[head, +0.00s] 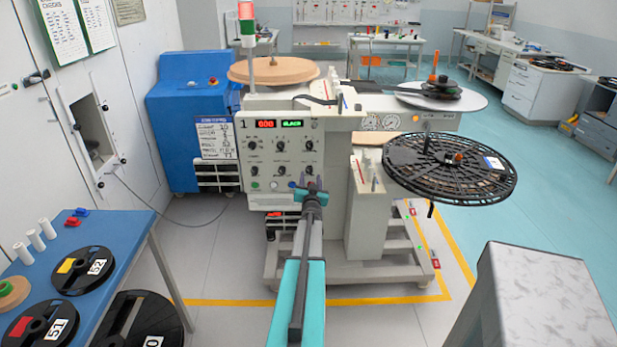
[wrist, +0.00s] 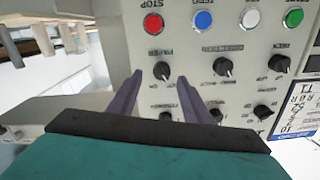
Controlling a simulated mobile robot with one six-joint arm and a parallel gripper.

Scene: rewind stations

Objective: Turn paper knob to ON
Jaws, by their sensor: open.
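The paper knob (wrist: 163,70) is a small black knob on the grey control panel, under an upside-down PAPER label in the wrist view. In the head view it is the lower right knob (head: 308,170) of the panel. Its pointer setting is too small to tell. My gripper (head: 311,186) is in front of the panel's lower right part, just below this knob in the head view. In the wrist view its two purple fingers (wrist: 162,76) are open, one on each side of the knob in the picture. Nothing is between them but the knob beyond; contact cannot be told.
A red STOP button (wrist: 153,24) sits near the knob, with blue (wrist: 203,20), white (wrist: 249,19) and green (wrist: 294,18) buttons in the row. Other black knobs (wrist: 225,67) are close by. A black reel (head: 450,168) juts out at right. A blue table (head: 125,225) stands at left.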

